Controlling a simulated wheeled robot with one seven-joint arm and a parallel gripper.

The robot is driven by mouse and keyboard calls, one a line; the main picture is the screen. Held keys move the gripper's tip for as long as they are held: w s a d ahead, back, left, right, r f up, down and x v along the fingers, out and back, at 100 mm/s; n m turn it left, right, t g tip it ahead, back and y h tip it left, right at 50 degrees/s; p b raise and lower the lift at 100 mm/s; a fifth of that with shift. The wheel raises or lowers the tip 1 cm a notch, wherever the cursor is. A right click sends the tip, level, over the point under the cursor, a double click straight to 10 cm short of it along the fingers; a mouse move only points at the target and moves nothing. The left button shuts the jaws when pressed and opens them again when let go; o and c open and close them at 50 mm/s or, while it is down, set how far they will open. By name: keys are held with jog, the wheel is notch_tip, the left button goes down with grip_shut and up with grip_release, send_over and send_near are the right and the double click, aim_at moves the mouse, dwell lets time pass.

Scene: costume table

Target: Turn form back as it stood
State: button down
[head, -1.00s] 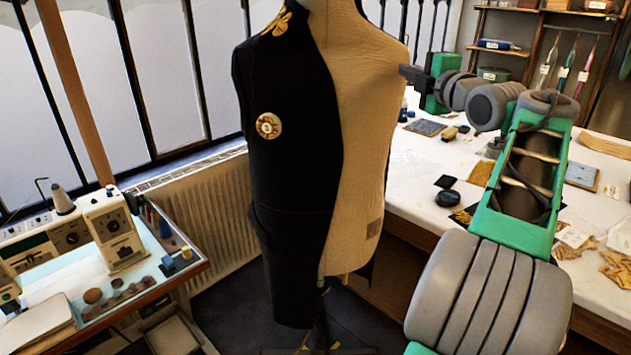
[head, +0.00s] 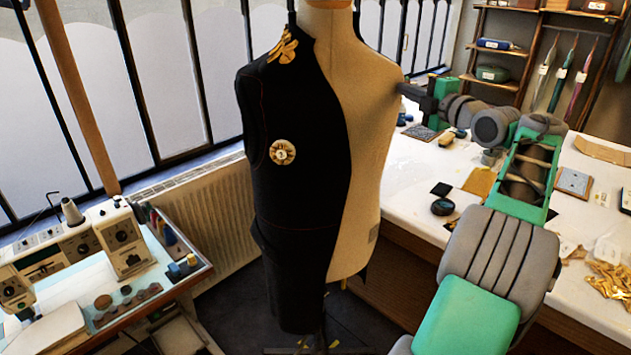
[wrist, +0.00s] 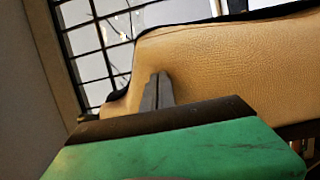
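The dress form (head: 365,130) stands upright in the middle of the head view. Its left part wears a black garment (head: 290,210) with a gold shoulder piece and a round gold badge (head: 283,152); its right part is bare tan cloth. My gripper (head: 403,89) reaches in from the right to the form's right side at upper-body height. In the wrist view its two grey fingers (wrist: 157,92) lie together, with the tan form (wrist: 225,65) right at their tips. They look to be touching it, not gripping it. The form's back is hidden.
A white worktable (head: 400,190) with small tools and gold trim stands behind and to the right of the form. A sewing table (head: 185,285) with a sewing machine (head: 125,238) is at left. A radiator (head: 205,220) and barred window are behind. Dark floor shows around the stand.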

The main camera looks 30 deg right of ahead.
jog(key=shift+w, duration=0.15)
jog(key=w+d+p, duration=0.2)
jog(key=w, duration=0.1)
jog(key=shift+w+f, duration=0.1)
jog(key=shift+w, duration=0.25)
